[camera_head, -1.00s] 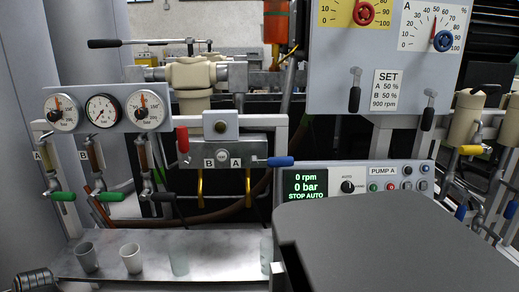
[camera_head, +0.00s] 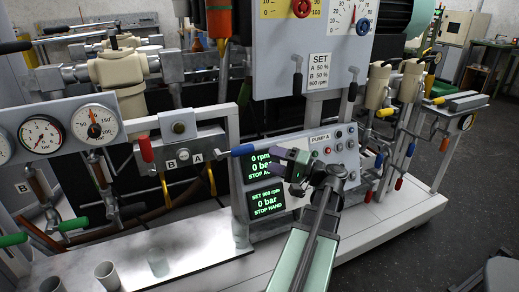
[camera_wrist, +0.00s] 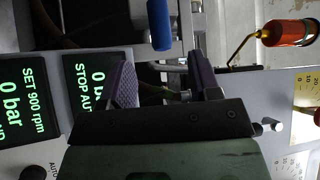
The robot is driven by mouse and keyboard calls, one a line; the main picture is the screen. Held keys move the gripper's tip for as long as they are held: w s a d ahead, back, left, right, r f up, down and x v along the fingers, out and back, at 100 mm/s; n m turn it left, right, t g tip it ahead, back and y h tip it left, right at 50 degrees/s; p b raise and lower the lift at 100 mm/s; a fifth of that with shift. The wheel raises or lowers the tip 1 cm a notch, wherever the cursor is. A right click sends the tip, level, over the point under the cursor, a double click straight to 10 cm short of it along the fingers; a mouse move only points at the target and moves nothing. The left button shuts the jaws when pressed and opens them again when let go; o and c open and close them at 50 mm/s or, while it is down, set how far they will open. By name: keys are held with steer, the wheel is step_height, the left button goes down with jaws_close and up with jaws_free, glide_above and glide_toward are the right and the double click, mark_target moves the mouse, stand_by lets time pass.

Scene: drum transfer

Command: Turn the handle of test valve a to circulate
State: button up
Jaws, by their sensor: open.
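The test block (camera_head: 182,150) carries labels B and A. Its blue handle (camera_head: 243,150), on the A side, points to the right, roughly level. It shows at the top of the wrist view too (camera_wrist: 159,22). The red handle (camera_head: 146,148) on the B side stands roughly upright. My gripper (camera_head: 298,164) is in front of the pump A panel, right of the blue handle's tip. In the wrist view the purple fingers (camera_wrist: 164,80) are apart and empty. The blue handle lies ahead of their gap, and I see no contact.
The pump A panel (camera_head: 322,150) with its two green-lettered displays is close behind my gripper. The SET board (camera_head: 318,75) hangs above. Cups (camera_head: 107,275) stand on the metal tray (camera_head: 190,262) at lower left. Gauges (camera_head: 97,125) are at left. Open floor lies at right.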

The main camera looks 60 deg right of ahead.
mark_target(248, 152)
steer(key=p+x, duration=0.1)
steer(key=x, duration=0.9)
steer(key=shift+w+a, duration=0.1)
steer(key=shift+w, duration=0.3)
jaws_close()
